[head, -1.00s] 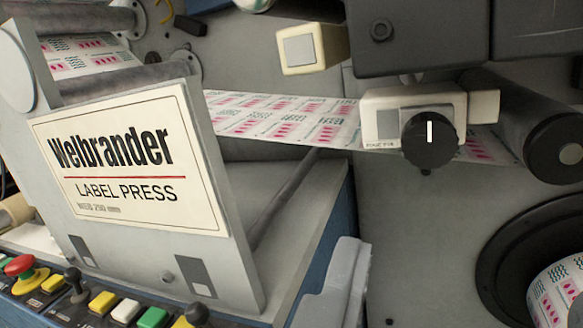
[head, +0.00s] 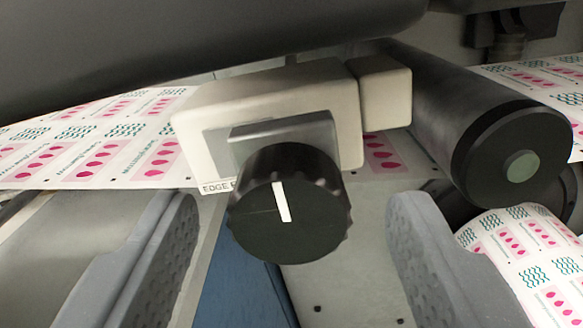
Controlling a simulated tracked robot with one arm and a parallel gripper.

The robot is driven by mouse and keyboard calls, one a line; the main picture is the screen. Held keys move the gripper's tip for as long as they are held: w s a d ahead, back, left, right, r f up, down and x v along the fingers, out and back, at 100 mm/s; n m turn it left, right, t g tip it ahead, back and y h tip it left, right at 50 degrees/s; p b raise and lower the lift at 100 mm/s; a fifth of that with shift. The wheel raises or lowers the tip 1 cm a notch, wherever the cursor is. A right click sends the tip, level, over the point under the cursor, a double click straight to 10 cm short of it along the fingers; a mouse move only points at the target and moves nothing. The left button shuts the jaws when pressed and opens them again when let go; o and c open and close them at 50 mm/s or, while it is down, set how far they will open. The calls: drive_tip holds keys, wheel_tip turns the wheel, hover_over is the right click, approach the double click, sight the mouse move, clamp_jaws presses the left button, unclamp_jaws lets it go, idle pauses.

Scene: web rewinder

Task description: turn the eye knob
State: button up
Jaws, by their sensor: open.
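The eye knob (head: 315,222) is a black round knob with a ribbed edge and a white pointer line, near the middle of the head view. The line points nearly straight up, tilted slightly left. The knob sits on the front of a cream sensor box (head: 206,112) with a partly hidden label that starts "EDGE". My gripper (head: 295,250) is open, with one grey finger to the left of the knob and one to the right. Neither finger appears to touch the knob, and nothing is between them but the view of it.
The printed label web (head: 95,135) runs behind the sensor box. A dark roller (head: 450,110) with a black end stands close on the right. A roll of printed labels (head: 535,265) is at the lower right. A dark housing (head: 200,45) hangs over the top.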

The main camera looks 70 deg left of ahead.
drive_tip(key=shift+w+a, duration=0.2)
drive_tip(key=shift+a, duration=0.15)
drive_tip(key=c, duration=1)
